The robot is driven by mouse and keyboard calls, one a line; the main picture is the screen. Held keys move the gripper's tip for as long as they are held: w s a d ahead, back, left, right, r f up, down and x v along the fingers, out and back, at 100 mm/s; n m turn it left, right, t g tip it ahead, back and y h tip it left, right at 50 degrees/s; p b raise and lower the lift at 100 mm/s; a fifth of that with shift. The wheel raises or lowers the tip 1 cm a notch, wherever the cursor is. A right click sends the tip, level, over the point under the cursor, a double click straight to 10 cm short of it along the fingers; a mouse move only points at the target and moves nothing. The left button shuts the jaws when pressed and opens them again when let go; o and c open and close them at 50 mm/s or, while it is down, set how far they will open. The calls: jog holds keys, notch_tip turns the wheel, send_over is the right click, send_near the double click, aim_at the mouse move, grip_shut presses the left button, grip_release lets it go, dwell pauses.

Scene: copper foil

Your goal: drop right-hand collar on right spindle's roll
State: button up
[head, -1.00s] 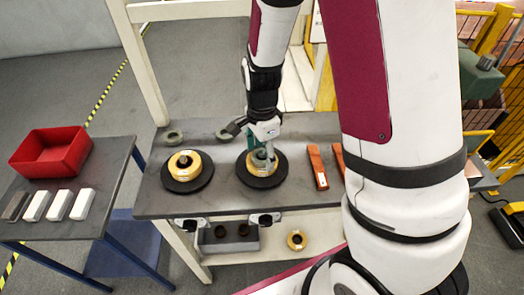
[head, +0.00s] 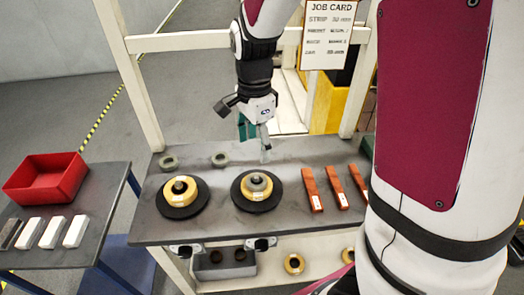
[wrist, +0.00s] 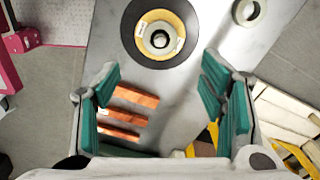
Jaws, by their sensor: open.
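The right spindle's roll (head: 248,204), a gold foil roll on a black disc, sits on the bench. A grey collar (head: 258,183) lies on top of it, around the spindle. In the wrist view the roll (wrist: 180,25) and the grey collar (wrist: 152,32) show again, with the spindle tip in the ring's middle. My gripper (head: 256,142) is above and behind the roll, apart from it. In the wrist view its green-padded fingers (wrist: 160,76) are wide open with nothing between them.
The left spindle's roll (head: 164,196) stands to the left. Two grey collars (head: 168,162) (head: 220,160) lie at the bench's back. Several copper-coloured bars (head: 312,190) lie on the right. A red bin (head: 47,180) and white blocks (head: 52,232) are on the side table.

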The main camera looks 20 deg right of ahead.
jog(key=s+r+n+t, duration=0.4)
jog(key=s+r+n, duration=0.9)
jog(key=s+n, duration=0.4)
jog(key=shift+s+d+r+t, duration=0.15)
jog(key=shift+s+r+t, duration=0.25)
jog(key=shift+s, duration=0.4)
